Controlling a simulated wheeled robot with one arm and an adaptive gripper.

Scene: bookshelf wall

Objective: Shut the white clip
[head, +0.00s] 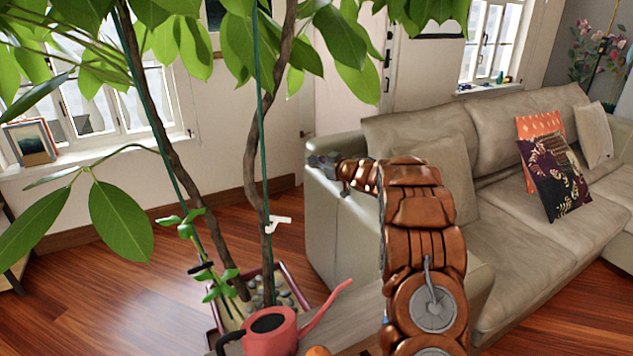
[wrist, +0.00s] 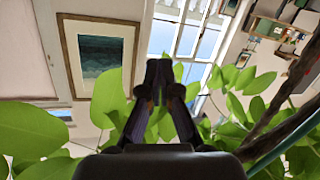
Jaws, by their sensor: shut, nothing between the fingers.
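The white clip (head: 277,224) is small and sits at the right-hand brown stem (head: 265,180) of the potted plant, low down, with a part sticking out to the right. It is too small to tell whether its jaws are open or around the stem. My gripper (head: 318,160) is shut and empty, above and to the right of the clip, apart from it, in front of the sofa's arm. In the wrist view my gripper (wrist: 160,66) points up at leaves, a framed picture and a window; the clip does not show there.
A black clip (head: 201,267) is on the thin green plant at the left. The planter (head: 297,283) holds pebbles. A red watering can (head: 275,335) stands in front of it. The beige sofa (head: 335,222) is close on the right. Large leaves (head: 340,45) hang above.

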